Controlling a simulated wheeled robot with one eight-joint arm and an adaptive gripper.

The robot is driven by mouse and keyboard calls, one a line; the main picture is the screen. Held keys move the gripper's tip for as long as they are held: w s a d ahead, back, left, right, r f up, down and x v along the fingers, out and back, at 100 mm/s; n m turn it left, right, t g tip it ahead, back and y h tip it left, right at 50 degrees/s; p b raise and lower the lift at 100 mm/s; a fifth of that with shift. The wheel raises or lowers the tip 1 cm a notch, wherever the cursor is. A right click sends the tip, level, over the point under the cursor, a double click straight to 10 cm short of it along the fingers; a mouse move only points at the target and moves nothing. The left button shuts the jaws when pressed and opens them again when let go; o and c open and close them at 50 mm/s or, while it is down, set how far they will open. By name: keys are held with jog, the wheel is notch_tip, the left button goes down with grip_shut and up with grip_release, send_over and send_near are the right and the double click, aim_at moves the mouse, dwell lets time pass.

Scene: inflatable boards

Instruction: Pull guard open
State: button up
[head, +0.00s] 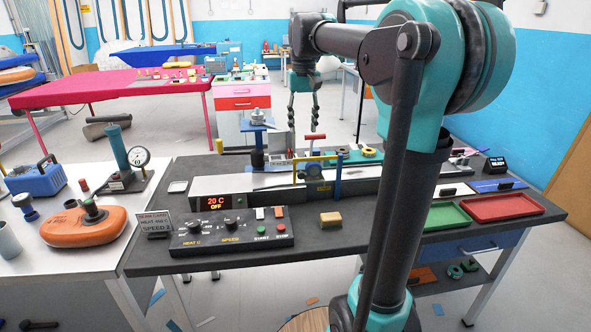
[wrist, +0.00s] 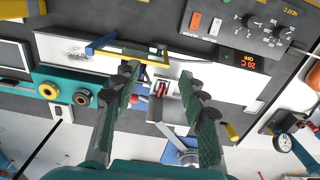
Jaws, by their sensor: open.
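A frame with a yellow post and a blue post (head: 339,176) stands on the long grey seam machine (head: 228,187) on the dark bench, probably the guard. In the wrist view its yellow bar (wrist: 135,57) and blue bar (wrist: 101,43) lie beyond the left fingertip. A small red part (head: 315,137) shows near the frame's top. My gripper (head: 303,125) hangs fingers down above and behind the machine, open and empty. In the wrist view my gripper (wrist: 158,76) has a clear gap between its fingers, with small red and white parts below. I cannot tell how near they are.
A control box (head: 231,234) with knobs and buttons sits at the bench front, beside a display reading 20 C, OFF. A tan block (head: 330,219) lies right of it. Green (head: 445,215) and red (head: 503,207) trays are at the right. An orange float (head: 85,226) lies on the left table.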

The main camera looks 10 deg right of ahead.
aim_at(301, 172)
jog(key=f, duration=1.6)
jog(key=shift+w+a+f, duration=0.15)
jog(key=shift+w+f, duration=0.05)
jog(key=shift+f, duration=0.1)
jog(key=shift+c, duration=0.6)
grip_shut()
